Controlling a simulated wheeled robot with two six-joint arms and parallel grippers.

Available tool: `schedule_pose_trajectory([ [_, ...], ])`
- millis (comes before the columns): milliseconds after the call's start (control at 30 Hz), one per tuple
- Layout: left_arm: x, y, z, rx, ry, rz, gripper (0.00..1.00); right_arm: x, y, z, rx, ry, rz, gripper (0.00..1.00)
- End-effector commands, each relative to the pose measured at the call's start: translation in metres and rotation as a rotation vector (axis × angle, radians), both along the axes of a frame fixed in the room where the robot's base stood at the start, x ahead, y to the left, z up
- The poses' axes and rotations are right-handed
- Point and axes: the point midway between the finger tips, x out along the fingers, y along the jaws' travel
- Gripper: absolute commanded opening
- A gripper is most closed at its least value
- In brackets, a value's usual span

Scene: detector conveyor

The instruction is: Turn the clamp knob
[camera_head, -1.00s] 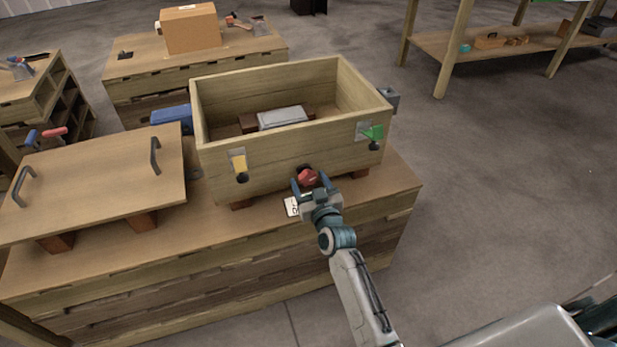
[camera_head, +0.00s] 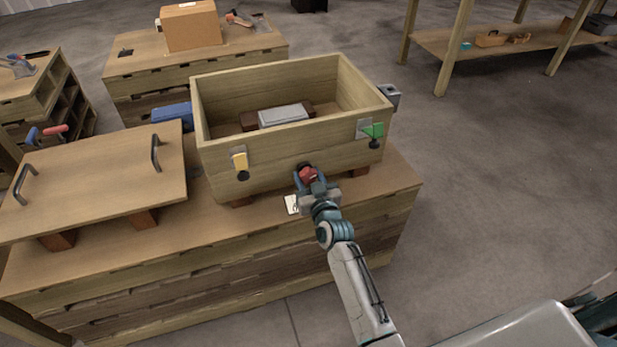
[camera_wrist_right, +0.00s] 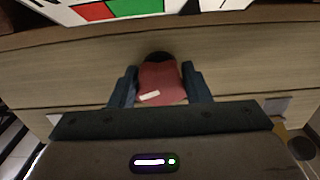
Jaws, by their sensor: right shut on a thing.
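The red clamp knob (camera_head: 308,174) sits low on the front wall of the open wooden box (camera_head: 225,174). My right gripper (camera_head: 310,180) is at the knob, with one finger on each side of it. In the right wrist view the red knob (camera_wrist_right: 160,84) fills the space between the two dark blue fingers of my right gripper (camera_wrist_right: 160,88), shut on it. A white mark shows on the knob's face. A grey block (camera_head: 282,116) lies inside the box. My left gripper is not in view.
A yellow tag (camera_head: 240,162) and a green tag (camera_head: 373,131) are on the box front. A wooden lid with two handles (camera_head: 95,185) lies left of the box. A white card (camera_head: 292,205) lies by the gripper. Open floor is at the right.

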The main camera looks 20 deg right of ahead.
Motion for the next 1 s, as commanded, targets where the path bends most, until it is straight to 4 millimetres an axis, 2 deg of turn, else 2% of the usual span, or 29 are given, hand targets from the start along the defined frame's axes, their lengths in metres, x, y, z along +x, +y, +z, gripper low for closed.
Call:
schedule_pose_trajectory([
  [600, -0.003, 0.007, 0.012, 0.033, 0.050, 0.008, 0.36, 0.000, 0.002, 0.000, 0.382, 0.014, 0.001, 0.20],
  [1000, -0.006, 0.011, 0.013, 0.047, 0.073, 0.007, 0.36, 0.000, 0.002, 0.000, 0.483, 0.017, 0.001, 0.20],
])
